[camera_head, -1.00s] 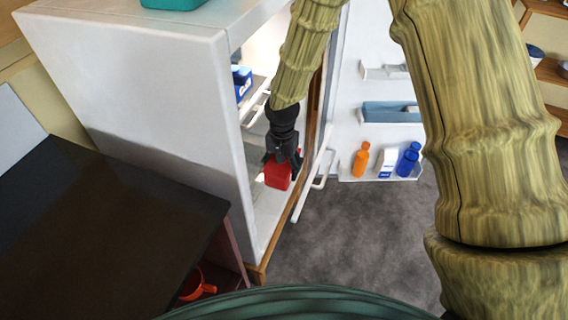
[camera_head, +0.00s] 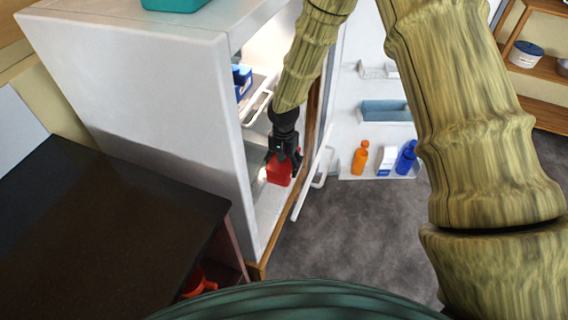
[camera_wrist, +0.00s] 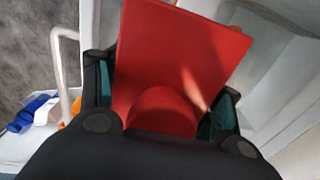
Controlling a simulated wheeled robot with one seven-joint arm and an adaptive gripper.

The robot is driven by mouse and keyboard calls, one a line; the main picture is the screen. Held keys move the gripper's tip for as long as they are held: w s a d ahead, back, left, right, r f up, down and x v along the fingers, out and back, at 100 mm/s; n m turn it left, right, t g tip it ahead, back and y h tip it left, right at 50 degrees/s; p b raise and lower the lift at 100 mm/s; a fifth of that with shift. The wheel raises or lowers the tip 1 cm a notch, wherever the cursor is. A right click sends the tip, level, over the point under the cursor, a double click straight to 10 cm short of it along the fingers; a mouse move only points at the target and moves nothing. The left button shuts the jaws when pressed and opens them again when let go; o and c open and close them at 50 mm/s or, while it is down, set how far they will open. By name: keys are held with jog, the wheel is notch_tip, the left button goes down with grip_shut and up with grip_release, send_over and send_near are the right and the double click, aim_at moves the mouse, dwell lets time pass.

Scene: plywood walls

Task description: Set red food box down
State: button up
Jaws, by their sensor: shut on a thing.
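The red food box (camera_head: 279,173) is in my gripper (camera_head: 283,158), inside the lower part of the open white fridge. In the wrist view the red box (camera_wrist: 175,60) fills the middle, with a finger of my gripper (camera_wrist: 165,108) on each side of it. My gripper is shut on the box. The box is just above or on the white fridge floor (camera_head: 268,215); I cannot tell whether it touches. The underside of the box is hidden.
The open fridge door (camera_head: 345,100) stands to the right, its shelf holding an orange bottle (camera_head: 360,158) and blue bottles (camera_head: 407,158). A blue box (camera_head: 241,82) sits on a fridge shelf above. A dark counter (camera_head: 100,230) is at left. The fridge floor in front of the box is bare.

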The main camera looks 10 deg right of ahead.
jog(key=shift+f, duration=0.15)
jog(key=o, duration=1.2)
notch_tip(320, 180, up, 12)
jog(key=shift+r+b, duration=0.2)
jog(key=shift+b, duration=0.45)
